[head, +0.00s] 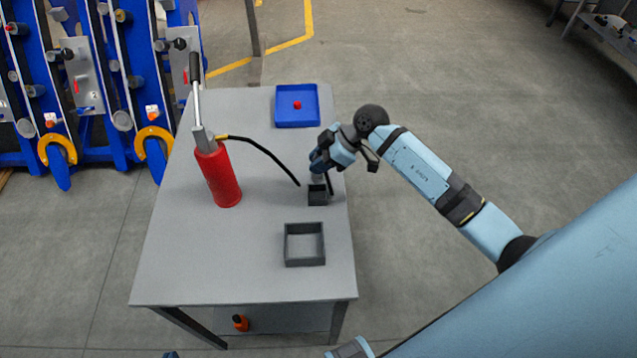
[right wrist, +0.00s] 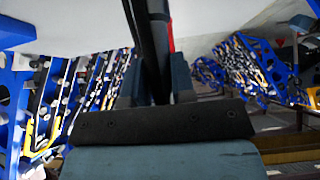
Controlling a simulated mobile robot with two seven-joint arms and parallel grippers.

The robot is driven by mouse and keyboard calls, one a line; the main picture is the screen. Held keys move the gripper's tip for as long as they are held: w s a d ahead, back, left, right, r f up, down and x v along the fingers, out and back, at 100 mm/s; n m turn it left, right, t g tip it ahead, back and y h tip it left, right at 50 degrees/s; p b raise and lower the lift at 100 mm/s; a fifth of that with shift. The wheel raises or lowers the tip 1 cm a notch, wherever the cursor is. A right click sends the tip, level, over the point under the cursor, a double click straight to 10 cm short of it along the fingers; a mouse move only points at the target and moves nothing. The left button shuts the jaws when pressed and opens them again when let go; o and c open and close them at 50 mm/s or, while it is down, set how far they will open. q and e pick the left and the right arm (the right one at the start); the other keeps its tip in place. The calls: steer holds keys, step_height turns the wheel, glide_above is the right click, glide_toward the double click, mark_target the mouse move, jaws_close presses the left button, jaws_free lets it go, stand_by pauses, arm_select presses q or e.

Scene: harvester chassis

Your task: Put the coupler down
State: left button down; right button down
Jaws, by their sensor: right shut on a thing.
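My right gripper (head: 322,175) is over the right side of the grey table, just above a small dark open box (head: 317,196). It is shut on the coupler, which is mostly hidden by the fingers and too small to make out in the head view. In the right wrist view, a long dark piece (right wrist: 150,50) runs between the fingers of the right gripper (right wrist: 160,98). I cannot tell whether the coupler touches the small box. A bit of my left gripper (head: 171,354) shows at the bottom edge; its jaws cannot be made out.
A red pump (head: 219,178) with a lever stands on the table (head: 200,262). Its black hose (head: 262,149) ends left of the small box. A blue tray (head: 297,121) holds a red piece (head: 297,105). A larger grey open tray (head: 304,262) lies nearer. The table's front left is clear.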

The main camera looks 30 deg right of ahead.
step_height(320, 180, down, 9)
steer(key=shift+r, duration=0.15)
stand_by(0.4)
steer(key=c, duration=0.9)
jaws_free()
steer(key=shift+c, duration=0.2)
steer(key=v, duration=1.2)
steer(key=shift+r, duration=0.1)
